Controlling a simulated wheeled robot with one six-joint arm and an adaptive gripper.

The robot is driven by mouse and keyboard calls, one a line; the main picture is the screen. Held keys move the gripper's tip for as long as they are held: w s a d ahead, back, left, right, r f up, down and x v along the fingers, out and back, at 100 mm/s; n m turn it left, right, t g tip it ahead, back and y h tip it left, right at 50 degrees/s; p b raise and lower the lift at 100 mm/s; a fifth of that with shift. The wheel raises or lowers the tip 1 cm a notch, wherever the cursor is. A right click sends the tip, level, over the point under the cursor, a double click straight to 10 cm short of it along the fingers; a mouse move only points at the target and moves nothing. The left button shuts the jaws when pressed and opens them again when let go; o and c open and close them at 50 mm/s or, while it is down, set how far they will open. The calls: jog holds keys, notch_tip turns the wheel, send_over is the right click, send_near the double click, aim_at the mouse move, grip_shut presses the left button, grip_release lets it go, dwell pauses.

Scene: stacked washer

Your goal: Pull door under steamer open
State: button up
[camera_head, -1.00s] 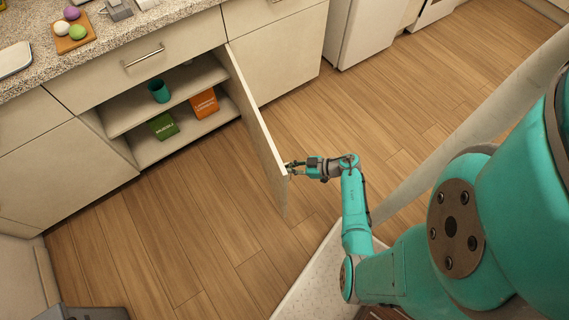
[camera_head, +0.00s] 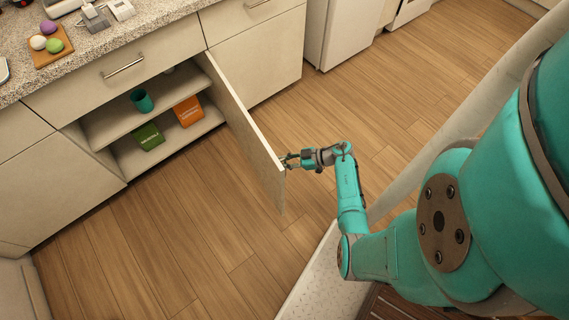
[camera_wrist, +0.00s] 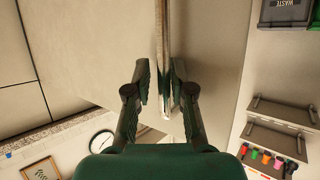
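The cabinet door (camera_head: 245,135) stands swung out wide from the cabinet, hinged on its right side in the head view. My gripper (camera_head: 286,162) is at the door's free edge. In the wrist view the two fingers of my gripper (camera_wrist: 161,85) stand apart on either side of a thin shiny bar (camera_wrist: 163,60) at the door. A gap shows on the bar's left, and the bar is close to the right finger. I cannot tell whether that finger touches it, or whether the bar is a handle or the door's edge.
The open cabinet (camera_head: 104,128) has shelves with a teal cup (camera_head: 141,100), a green box (camera_head: 149,136) and an orange box (camera_head: 188,111). A drawer handle (camera_head: 123,67) is above it. The counter (camera_head: 70,68) holds a board with coloured balls. The wooden floor (camera_head: 170,225) left of the door is clear.

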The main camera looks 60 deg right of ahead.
jog(key=shift+s+a+f, duration=0.1)
jog(key=shift+a+f, duration=0.05)
notch_tip(320, 180, up, 10)
jog(key=shift+r, duration=0.1)
dwell(0.5)
dwell(0.5)
